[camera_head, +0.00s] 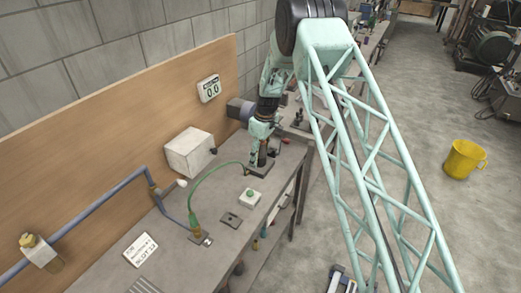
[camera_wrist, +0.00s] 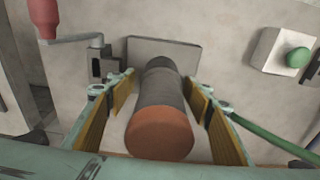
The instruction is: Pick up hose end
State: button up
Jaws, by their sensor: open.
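The green hose (camera_head: 213,172) rises from a green fitting on the bench and arches right towards my gripper (camera_head: 262,146). Its far end (camera_head: 247,171) shows as a small brownish tip beside my gripper. In the wrist view the green hose (camera_wrist: 272,139) runs in from the lower right, and its end is hidden behind the right finger. My gripper (camera_wrist: 160,86) is open, with yellow pads on both sides of a dark cylinder (camera_wrist: 161,105) with an orange-brown top. Gaps show between the pads and the cylinder, which stands upright on a small plate (camera_wrist: 185,54).
A box with a green button (camera_head: 250,196) stands near the front of the bench, also visible in the wrist view (camera_wrist: 283,52). A white box (camera_head: 188,152) is by the back board. A blue pipe (camera_head: 105,207) crosses the left side.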

jog(key=shift+c, duration=0.6)
jog(key=c, duration=0.9)
jog(key=shift+r, duration=0.1)
jog(key=shift+r+b, duration=0.65)
jog(key=shift+r, duration=4.2)
